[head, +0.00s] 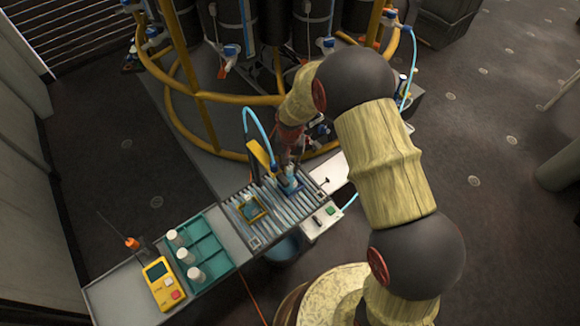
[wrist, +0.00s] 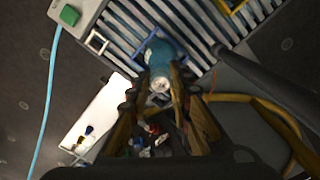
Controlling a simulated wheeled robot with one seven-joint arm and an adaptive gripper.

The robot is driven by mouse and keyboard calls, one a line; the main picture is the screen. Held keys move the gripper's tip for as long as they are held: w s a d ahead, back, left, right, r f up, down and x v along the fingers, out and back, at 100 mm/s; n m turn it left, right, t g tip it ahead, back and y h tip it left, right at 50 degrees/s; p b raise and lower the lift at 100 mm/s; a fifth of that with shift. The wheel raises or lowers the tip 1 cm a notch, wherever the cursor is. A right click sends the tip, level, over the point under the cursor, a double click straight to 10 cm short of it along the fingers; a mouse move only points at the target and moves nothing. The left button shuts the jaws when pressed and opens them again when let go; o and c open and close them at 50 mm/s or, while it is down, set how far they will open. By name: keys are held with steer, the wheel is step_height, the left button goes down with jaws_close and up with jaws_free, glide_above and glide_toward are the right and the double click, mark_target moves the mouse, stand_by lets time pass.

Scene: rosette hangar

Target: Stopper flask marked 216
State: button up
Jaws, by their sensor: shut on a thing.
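My gripper (wrist: 161,82) points down at the slatted rack and is shut on a small pale round piece (wrist: 160,85), which looks like a stopper. Directly beyond it in the wrist view is a teal flask (wrist: 162,53), standing inside a blue square frame on the slats. I cannot tell whether the pale piece is seated in the flask's neck or only over it. In the head view the flask (head: 289,183) is partly hidden below my gripper (head: 288,160). No marking 216 can be read. Three white pieces (head: 195,274) stand along a teal tray (head: 215,252).
The slatted rack (head: 268,222) also carries a yellow square frame (head: 252,208) with something bluish inside. A yellow handheld device (head: 162,283) lies at the bench's left end. A yellow pipe structure (head: 200,95) with dark tanks stands behind. A light blue hose (head: 257,118) arches near my gripper.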

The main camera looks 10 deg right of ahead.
steer(key=shift+f, duration=0.5)
stand_by(0.3)
steer(key=o, duration=0.9)
steer(key=shift+o, duration=0.7)
steer(key=o, duration=0.4)
steer(key=shift+o, duration=0.2)
steer(key=shift+r, duration=0.1)
steer(key=shift+r+p, duration=1.9)
steer(key=shift+r, duration=1.05)
